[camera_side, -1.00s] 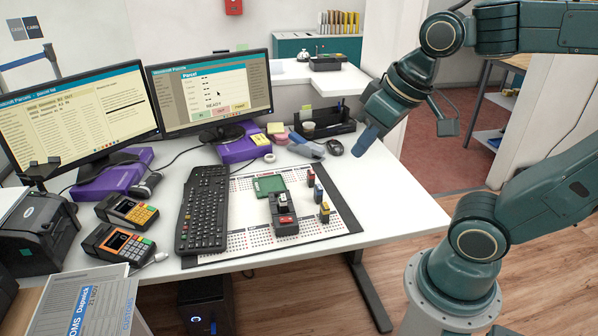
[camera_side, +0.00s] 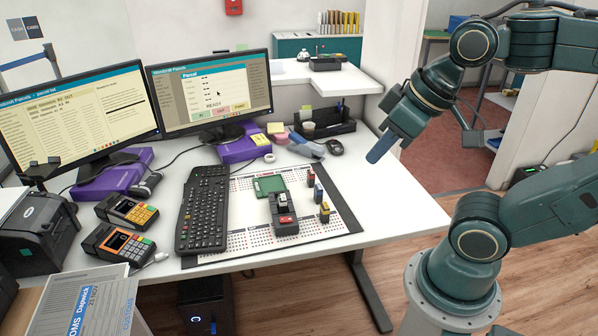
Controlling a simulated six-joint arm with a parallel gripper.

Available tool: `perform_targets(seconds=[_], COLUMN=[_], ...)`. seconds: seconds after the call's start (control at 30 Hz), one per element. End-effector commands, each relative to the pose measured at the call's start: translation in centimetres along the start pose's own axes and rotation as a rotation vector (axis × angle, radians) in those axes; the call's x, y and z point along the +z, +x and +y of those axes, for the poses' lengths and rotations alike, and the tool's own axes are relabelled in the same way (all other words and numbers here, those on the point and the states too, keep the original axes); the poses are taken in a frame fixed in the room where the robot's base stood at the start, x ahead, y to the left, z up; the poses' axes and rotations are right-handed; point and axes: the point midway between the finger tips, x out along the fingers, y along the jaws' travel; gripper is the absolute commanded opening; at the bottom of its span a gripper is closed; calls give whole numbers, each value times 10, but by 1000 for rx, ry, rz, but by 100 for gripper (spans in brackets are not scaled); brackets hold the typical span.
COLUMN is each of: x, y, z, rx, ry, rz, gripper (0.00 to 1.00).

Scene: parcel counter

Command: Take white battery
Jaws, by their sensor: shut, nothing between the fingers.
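A small white battery (camera_side: 282,199) appears to sit in the dark grey holder (camera_side: 285,228) on the desk mat. A red-topped piece sits just in front of it in the same holder. Several dark batteries with coloured tops stand to the right of the holder, among them a red-topped one (camera_side: 311,178) and a yellow-topped one (camera_side: 324,212). My gripper (camera_side: 376,154) is in the air above the desk's right edge, up and to the right of the holder. It is shut and empty, with its blue-grey finger end pointing down and left.
A green board (camera_side: 269,185) lies on the printed mat (camera_side: 240,240) behind the holder. A black keyboard (camera_side: 203,210) is at the left. A mouse (camera_side: 335,147) and a pen tray (camera_side: 325,126) are at the back. The white desk (camera_side: 400,215) is clear at the right.

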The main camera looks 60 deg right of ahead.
Motion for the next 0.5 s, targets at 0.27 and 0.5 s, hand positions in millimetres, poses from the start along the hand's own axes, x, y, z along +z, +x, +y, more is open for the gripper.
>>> perform_targets(seconds=[0.27, 0.5], x=[0, 0], y=[0, 0], z=[0, 0], rx=[0, 0], ry=[0, 0], rz=[0, 0], gripper=[4, 51])
